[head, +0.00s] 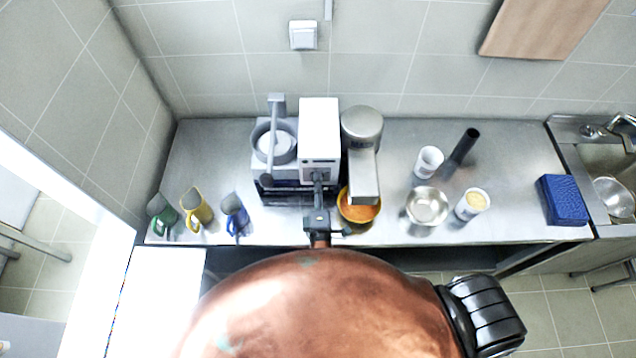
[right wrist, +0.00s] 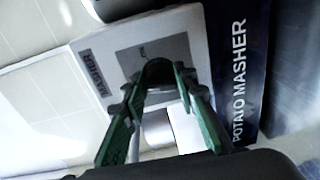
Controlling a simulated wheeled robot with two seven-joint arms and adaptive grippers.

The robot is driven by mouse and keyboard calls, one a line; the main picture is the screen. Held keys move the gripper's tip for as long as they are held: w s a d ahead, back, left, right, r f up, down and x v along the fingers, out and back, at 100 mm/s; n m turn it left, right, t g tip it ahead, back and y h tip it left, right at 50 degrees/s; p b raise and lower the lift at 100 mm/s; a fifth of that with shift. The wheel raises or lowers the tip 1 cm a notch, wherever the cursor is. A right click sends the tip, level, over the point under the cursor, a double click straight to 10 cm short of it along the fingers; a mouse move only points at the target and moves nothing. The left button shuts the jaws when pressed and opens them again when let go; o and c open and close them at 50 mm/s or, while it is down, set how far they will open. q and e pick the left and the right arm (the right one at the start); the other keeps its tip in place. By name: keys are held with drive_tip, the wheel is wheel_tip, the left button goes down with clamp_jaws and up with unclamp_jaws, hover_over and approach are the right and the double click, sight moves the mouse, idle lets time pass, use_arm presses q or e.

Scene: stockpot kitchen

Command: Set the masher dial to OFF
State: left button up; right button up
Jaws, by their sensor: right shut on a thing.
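The masher (head: 319,118) is a white box-shaped unit at the back of the steel counter. In the right wrist view its pale panel (right wrist: 100,72) reads MASHER, beside a dark strip (right wrist: 240,75) reading POTATO MASHER. The dial (right wrist: 157,70) is a dark round knob on a grey plate (right wrist: 135,55). My right gripper (head: 318,181) reaches the masher's front; its green fingers (right wrist: 157,84) are shut on the dial. The fingers partly hide the dial, and the small marking above it is too blurred to read. My left gripper is not in view.
A grey lever device (head: 275,145) stands left of the masher. A grey mixer-like machine (head: 362,125) stands right, above an orange-filled bowl (head: 358,212). Green, yellow (head: 197,208) and blue jugs stand left. Cups, a steel bowl (head: 427,207) and a blue box (head: 563,200) stand right.

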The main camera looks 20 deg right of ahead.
drive_tip(key=shift+r+n+p, duration=0.1)
drive_tip(key=shift+n+p, duration=0.25)
drive_tip(key=shift+n, duration=0.55)
drive_tip(key=o, duration=1.2)
drive_tip(key=shift+c, duration=0.2)
drive_tip(key=f+v, duration=0.1)
drive_tip(key=v, duration=1.1)
drive_tip(key=shift+r, duration=0.45)
